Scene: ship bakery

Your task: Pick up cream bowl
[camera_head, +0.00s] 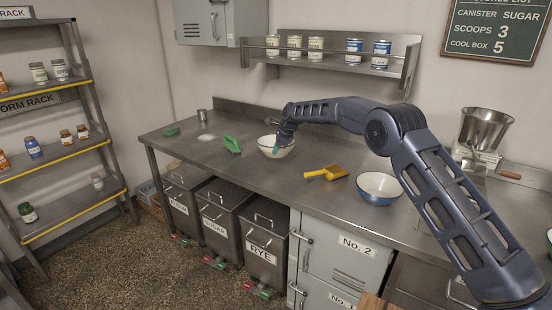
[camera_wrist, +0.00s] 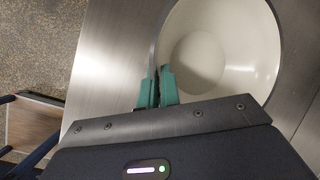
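The cream bowl (camera_head: 272,153) is on the steel counter near its front edge, upright, with its pale inside facing up. My gripper (camera_head: 281,146) reaches down at the bowl's right side in the head view. In the wrist view the bowl (camera_wrist: 225,50) fills the upper right, and the two teal fingers of my gripper (camera_wrist: 157,88) are close together at its left rim. One finger is outside the wall and one inside, with the thin rim between them. The fingers look shut on the rim. I cannot tell whether the bowl's base is clear of the counter.
A yellow scoop (camera_head: 327,173) and a blue-sided bowl (camera_head: 380,188) lie to the right on the counter (camera_head: 300,200). A green scoop (camera_head: 232,145) is close on the left. A metal hopper (camera_head: 483,128) stands far right. A wall shelf (camera_head: 330,62) with several cans hangs behind.

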